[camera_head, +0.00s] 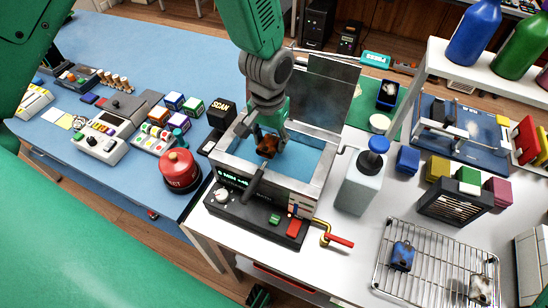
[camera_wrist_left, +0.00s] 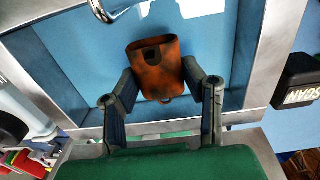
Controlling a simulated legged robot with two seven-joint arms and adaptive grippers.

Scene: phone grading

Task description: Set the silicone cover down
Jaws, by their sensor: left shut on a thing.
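The silicone cover (camera_head: 266,148) is a small orange-brown sleeve with dark stains. It is in the grip of my left gripper (camera_head: 268,137), over the blue inside of the open metal bath (camera_head: 310,184). In the left wrist view the cover (camera_wrist_left: 160,75) sits between the two fingers of my left gripper (camera_wrist_left: 160,85), with a dark cut-out on its face. I cannot tell whether the cover touches the liquid or the bath's floor.
The bath's lid (camera_head: 331,88) stands open behind. A soap bottle (camera_head: 362,178) stands to the right, and a wire rack (camera_head: 428,268) holding a blue cover (camera_head: 402,256) is at front right. A red button (camera_head: 180,170) and a keypad device (camera_head: 115,125) sit on the blue table at left.

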